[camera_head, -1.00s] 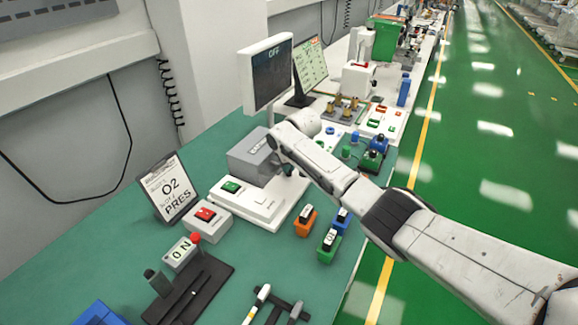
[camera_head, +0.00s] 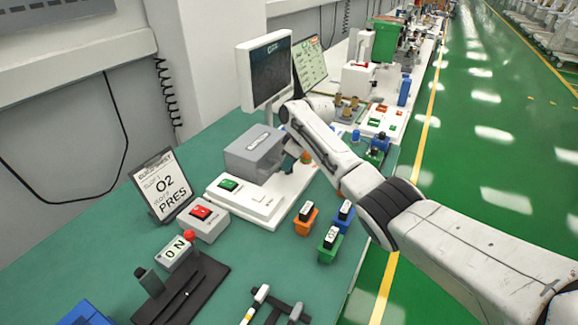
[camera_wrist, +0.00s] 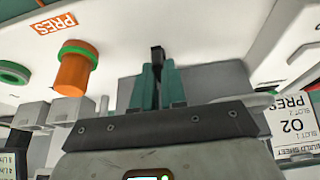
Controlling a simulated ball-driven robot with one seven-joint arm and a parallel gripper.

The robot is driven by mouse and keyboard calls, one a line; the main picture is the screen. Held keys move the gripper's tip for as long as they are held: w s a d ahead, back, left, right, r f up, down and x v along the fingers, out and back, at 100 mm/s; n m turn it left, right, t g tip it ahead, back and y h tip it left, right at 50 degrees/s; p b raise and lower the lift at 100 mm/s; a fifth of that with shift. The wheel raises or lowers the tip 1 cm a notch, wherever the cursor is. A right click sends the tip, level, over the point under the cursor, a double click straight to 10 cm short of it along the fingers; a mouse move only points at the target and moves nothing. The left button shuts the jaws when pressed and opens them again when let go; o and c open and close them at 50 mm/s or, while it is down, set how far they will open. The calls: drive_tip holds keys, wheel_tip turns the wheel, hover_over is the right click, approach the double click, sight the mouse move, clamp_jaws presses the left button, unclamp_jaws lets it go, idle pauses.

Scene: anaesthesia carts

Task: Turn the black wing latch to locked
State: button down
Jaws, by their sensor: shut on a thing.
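The black wing latch (camera_wrist: 157,52) shows in the wrist view as a narrow dark piece standing up between my fingertips. My gripper (camera_wrist: 158,78) has its teal fingers closed on it, one on each side. In the head view my gripper (camera_head: 291,148) is at the right side of the grey box (camera_head: 252,152) on the white base unit (camera_head: 258,208). The latch is hidden there behind my gripper and arm. Its locked or unlocked marking cannot be read.
A monitor (camera_head: 268,70) stands behind the grey box. Orange, blue and green blocks (camera_head: 329,244) stand in front.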

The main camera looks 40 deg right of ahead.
idle(0.4)
drive_tip(key=c, duration=1.2)
unclamp_jaws()
drive_tip(key=v, duration=1)
drive_tip(key=shift+s+r, duration=0.1)
drive_tip(key=shift+r, duration=0.3)
